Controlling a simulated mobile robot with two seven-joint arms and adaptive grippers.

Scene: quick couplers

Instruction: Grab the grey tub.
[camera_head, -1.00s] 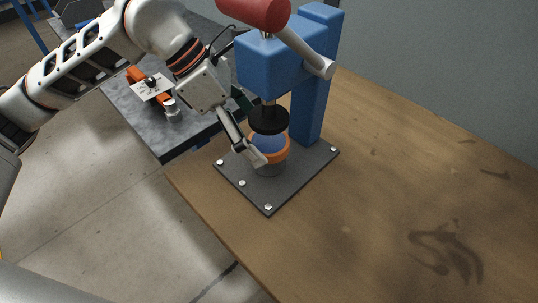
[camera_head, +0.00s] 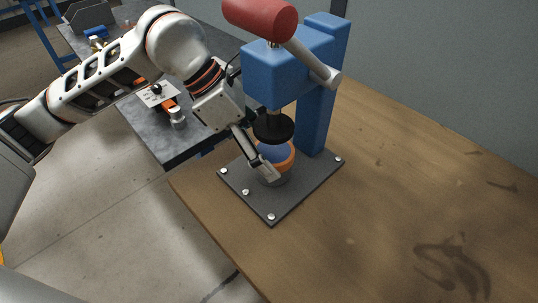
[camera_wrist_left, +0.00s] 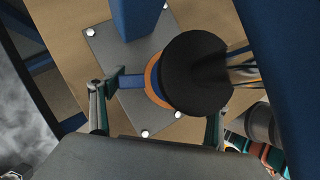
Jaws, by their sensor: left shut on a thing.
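The grey tub (camera_head: 282,180) stands upright on the dark base plate of the blue press, right under the black press disc (camera_head: 274,128). It has an orange rim and a blue inside; the disc and my finger hide part of it. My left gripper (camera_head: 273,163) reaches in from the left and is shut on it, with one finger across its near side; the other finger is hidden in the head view. In the left wrist view, the black disc (camera_wrist_left: 196,72) covers much of the orange rim (camera_wrist_left: 153,85). My right gripper is not in view.
The blue press (camera_head: 318,95) rises behind the tub, with a red-handled lever (camera_head: 262,18) overhead. Its bolted plate (camera_head: 272,208) sits on a wooden table (camera_head: 400,190), clear to the right. A grey bench (camera_head: 180,150) with orange parts stands at the left.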

